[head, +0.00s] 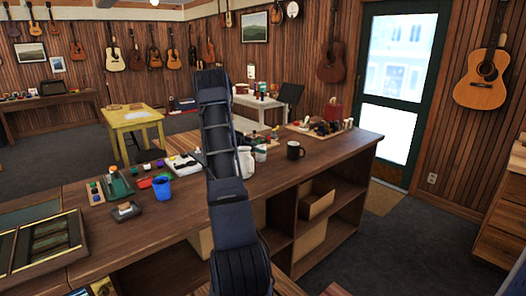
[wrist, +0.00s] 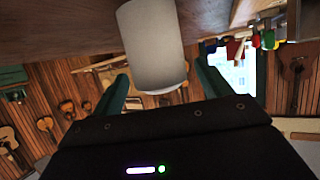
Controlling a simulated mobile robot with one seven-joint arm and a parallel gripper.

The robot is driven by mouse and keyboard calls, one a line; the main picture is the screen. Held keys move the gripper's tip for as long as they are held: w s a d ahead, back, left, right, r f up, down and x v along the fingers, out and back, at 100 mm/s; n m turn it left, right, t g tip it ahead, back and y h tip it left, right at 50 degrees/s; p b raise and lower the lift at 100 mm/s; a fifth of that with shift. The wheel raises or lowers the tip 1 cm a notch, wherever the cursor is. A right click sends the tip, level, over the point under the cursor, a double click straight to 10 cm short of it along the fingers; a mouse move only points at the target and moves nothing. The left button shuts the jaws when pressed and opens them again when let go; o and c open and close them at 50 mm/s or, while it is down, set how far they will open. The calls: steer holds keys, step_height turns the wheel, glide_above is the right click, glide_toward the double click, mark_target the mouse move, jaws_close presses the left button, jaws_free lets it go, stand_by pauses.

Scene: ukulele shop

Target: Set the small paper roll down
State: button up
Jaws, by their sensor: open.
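The small paper roll (wrist: 152,48) is a plain white cylinder in the upper middle of the wrist view, which looks upside down. My gripper (wrist: 162,72) is open, with one dark green finger on each side of the roll's near end and gaps showing. The roll's far end lies against the brown wooden surface (wrist: 60,25) in the picture; I cannot tell for sure that it rests on it. In the head view a white shape (head: 246,162) shows just right of my arm above the wooden counter (head: 330,158); it may be the roll. My gripper is hidden there.
A black mug (head: 295,150) and a tray of small items (head: 318,128) are to the right on the counter. A blue cup (head: 162,188) and a green tape dispenser (head: 118,186) are to the left. The counter's front edge is near my arm.

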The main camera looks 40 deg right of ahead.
steer(key=w+a+r+n+t, duration=0.3)
steer(key=w+a+r+t, duration=0.25)
steer(key=a+r, duration=0.5)
steer(key=w+a+r+n+t, duration=0.35)
steer(key=a+r+t, duration=0.35)
steer(key=a+r, duration=0.35)
steer(key=s+a+r+n+t+y, duration=0.3)
steer(key=a+r+n+y, duration=0.15)
steer(key=a, duration=0.55)
steer(key=s+a+r+n+t+y, duration=0.3)
steer(key=a+r+y, duration=0.2)
steer(key=a, duration=0.4)
steer(key=s+a+f+n+g+y, duration=0.25)
steer(key=s+a+n+y, duration=0.2)
steer(key=s+a, duration=1)
steer(key=s+f+n+g, duration=0.2)
steer(key=s+f+g, duration=0.1)
steer(key=s, duration=0.9)
steer(key=s+f+n+g+h, duration=0.1)
steer(key=s+f, duration=0.4)
steer(key=s, duration=0.8)
steer(key=shift+a+f+n+g, duration=0.15)
steer(key=shift+n+g, duration=0.3)
steer(key=shift+g, duration=0.75)
